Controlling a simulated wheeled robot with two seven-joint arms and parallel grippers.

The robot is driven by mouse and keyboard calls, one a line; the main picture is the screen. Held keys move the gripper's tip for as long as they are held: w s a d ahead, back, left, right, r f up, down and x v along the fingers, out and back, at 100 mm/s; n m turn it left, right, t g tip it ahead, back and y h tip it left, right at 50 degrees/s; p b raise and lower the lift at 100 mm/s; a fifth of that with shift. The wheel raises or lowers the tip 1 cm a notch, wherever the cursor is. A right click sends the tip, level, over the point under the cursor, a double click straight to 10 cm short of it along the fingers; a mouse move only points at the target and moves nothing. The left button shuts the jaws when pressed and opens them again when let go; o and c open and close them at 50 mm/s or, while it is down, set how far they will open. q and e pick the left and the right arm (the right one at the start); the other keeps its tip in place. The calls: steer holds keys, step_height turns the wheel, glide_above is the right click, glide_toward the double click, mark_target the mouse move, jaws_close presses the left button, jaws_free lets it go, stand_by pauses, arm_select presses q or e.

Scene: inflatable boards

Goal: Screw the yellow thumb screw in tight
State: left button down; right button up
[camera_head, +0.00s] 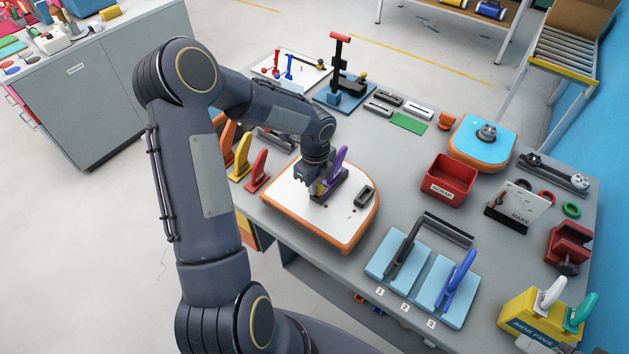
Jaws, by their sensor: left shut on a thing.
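A white board with an orange rim (283,217) lies on the grey workbench. A dark fin base (334,190) with an upright purple fin (342,155) sits on it. My left gripper (314,188) reaches down over the near-left end of this base and is shut. A small yellow bit, which I take for the yellow thumb screw (318,188), shows between its fingers. The fingers hide most of the screw, so I cannot tell how deep it sits. My right gripper is out of view.
A loose dark part (365,196) lies on the board, right of the fin. Colored fins (238,165) stand left of it. A red bin (450,180), a light blue fixture (433,280) and a blue-topped board (480,145) stand to the right.

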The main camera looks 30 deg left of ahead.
arm_select(q)
steer(key=shift+w+r+m, duration=0.2)
steer(key=shift+w+m, duration=0.15)
steer(key=shift+m, duration=0.15)
steer(key=m, duration=0.3)
steer(key=shift+w+d+m, duration=0.15)
steer(key=shift+w+m, duration=0.05)
steer(key=shift+m, duration=0.1)
steer(key=c, duration=1.3)
jaws_free()
steer(key=shift+s, duration=0.1)
steer(key=shift+c, duration=0.2)
steer(key=shift+o, duration=0.4)
steer(key=shift+s+f, duration=0.1)
steer(key=shift+r, duration=2.45)
steer(key=shift+f+b, duration=0.1)
steer(key=shift+b, duration=0.2)
